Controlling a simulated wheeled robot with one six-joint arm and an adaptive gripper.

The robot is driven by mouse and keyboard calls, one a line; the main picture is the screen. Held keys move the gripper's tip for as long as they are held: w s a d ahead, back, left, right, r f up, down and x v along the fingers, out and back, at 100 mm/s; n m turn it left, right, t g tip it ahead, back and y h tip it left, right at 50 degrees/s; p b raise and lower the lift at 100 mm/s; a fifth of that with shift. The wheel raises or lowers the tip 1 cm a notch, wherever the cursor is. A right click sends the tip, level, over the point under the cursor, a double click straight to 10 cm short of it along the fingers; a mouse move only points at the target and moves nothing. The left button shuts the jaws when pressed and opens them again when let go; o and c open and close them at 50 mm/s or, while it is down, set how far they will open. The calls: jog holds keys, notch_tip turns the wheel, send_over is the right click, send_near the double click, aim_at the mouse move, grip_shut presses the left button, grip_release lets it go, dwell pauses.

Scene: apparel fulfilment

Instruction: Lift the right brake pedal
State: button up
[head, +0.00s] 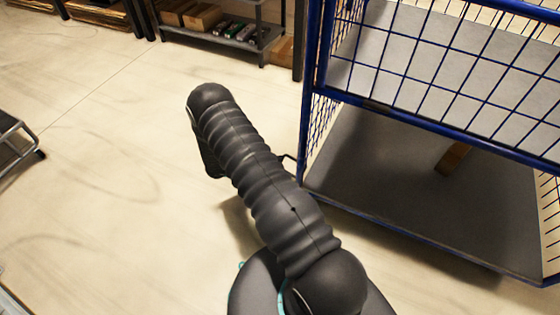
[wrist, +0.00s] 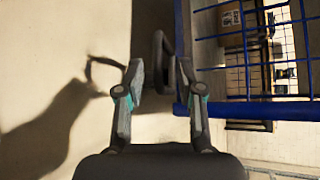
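The blue wire cage cart (head: 311,95) stands on the right in the head view. A small dark pedal (head: 289,158) juts out from its near left corner post, partly hidden behind my arm. In the wrist view the pedal (wrist: 158,50) shows as a dark bent loop beside the cart's blue post (wrist: 183,50). My gripper (wrist: 160,78) is open, with its two fingers apart and the pedal showing in the gap between them. I cannot tell whether the right finger touches it. In the head view my gripper is mostly hidden behind my arm.
The cart holds a brown box (head: 454,158) on its grey floor (head: 400,170). A dark shelf (head: 225,38) with boxes stands at the back, and a metal trolley (head: 18,145) is at the left edge. The pale floor left of the cart is clear.

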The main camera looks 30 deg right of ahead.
jog(key=v, duration=0.8)
jog(key=shift+a, duration=0.3)
jog(key=shift+w+r, duration=0.1)
jog(key=s+a+r+m+g+y, duration=0.1)
jog(key=s+a+m+g+y, duration=0.25)
jog(key=s+m, duration=0.7)
jog(key=s+a+r+m+t+y+p, duration=0.1)
jog(key=s+r+m+t+y, duration=0.2)
jog(key=r, duration=1.2)
jog(key=s+a+r+m+t+y+p, duration=0.1)
jog(key=s+r+m+t+y, duration=0.3)
jog(key=s+r+m, duration=0.5)
jog(key=s+a+r+m+t+y+p, duration=0.1)
jog(key=s+r+m+t+y, duration=0.2)
jog(key=r, duration=1.9)
jog(key=s+m, duration=0.3)
jog(key=m, duration=0.2)
